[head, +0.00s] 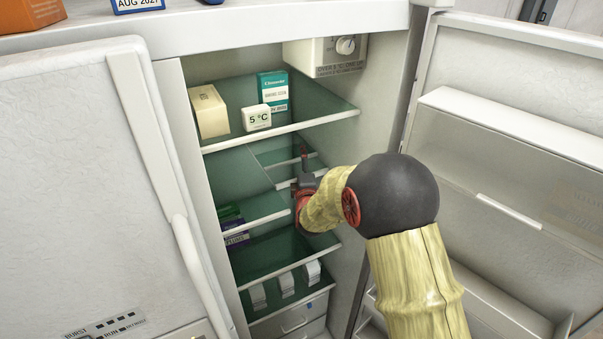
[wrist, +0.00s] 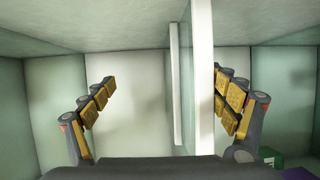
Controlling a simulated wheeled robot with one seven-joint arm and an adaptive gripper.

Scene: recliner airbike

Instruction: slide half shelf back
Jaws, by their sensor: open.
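The half shelf (head: 285,167) is a green glass panel with white edges, on the right of the open fridge's middle level. My gripper (head: 304,185) is inside the fridge at its front edge. In the wrist view a near white edge strip (wrist: 201,80) stands upright in the picture between the fingers, closer to the right finger. A second, thinner white strip (wrist: 175,85) lies deeper in. My gripper (wrist: 165,100) is open, with its fingers wide apart. I cannot tell whether the right finger touches the near strip. My arm hides part of the shelf's right side in the head view.
A left half shelf (head: 262,214) sits lower, with dark boxes (head: 232,226) at its left. The full shelf (head: 310,122) above carries cartons and a 5 °C display (head: 257,117). White containers (head: 287,284) stand below. The open door (head: 510,150) is at right.

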